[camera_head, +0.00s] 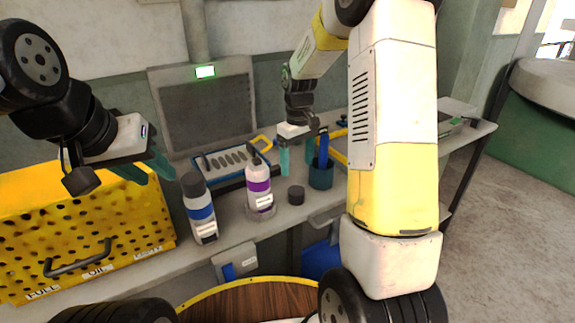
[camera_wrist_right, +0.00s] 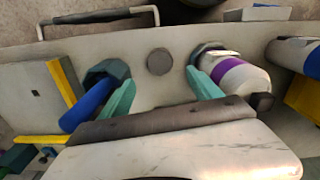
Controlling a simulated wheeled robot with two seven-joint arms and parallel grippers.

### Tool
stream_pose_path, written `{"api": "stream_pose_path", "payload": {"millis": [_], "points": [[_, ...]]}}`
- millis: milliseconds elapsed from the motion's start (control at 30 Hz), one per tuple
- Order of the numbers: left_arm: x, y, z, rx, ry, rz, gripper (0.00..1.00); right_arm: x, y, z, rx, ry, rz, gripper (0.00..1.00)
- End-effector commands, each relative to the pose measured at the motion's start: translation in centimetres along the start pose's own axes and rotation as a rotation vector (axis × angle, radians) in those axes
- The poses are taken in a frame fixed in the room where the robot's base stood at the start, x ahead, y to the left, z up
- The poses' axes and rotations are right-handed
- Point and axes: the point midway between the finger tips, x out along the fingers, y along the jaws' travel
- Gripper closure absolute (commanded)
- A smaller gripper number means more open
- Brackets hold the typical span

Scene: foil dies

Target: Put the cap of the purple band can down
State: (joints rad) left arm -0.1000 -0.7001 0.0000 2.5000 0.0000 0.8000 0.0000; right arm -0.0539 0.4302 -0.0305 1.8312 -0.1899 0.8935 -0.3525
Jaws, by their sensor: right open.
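The purple band can (camera_head: 258,184) stands upright in a holder on the bench, its dark nozzle bare on top. It also shows in the right wrist view (camera_wrist_right: 236,76). Its black cap (camera_head: 296,194) sits on the bench just right of the can. In the right wrist view the cap (camera_wrist_right: 160,62) appears between and beyond the fingertips, touched by neither. My right gripper (camera_head: 297,158) is open and empty, above and behind the cap. My left gripper (camera_head: 145,170) is open and empty, above the yellow box at left.
A blue band can (camera_head: 201,212) with a black cap stands left of the purple one. A teal cup (camera_head: 320,176) with a blue-handled tool stands close right of the cap. A yellow perforated box (camera_head: 85,235) fills the left. A blue tray (camera_head: 222,162) lies behind.

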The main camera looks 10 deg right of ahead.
Motion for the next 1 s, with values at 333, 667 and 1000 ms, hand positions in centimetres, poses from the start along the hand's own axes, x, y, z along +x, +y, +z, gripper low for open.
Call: {"api": "stream_pose_path", "payload": {"millis": [333, 667, 1000], "points": [[0.0, 0.0, 0.0, 0.000, 0.000, 0.000, 0.64, -6.8, -1.8, 2.9, 0.077, 0.104, 0.011, 0.27], [0.0, 0.0, 0.0, 0.000, 0.000, 0.000, 0.64, -15.8, -8.2, 12.7, 0.278, 0.370, 0.000, 0.27], [0.0, 0.0, 0.0, 0.000, 0.000, 0.000, 0.64, -17.3, -13.1, 19.7, 0.416, 0.562, -0.037, 0.27]]}}
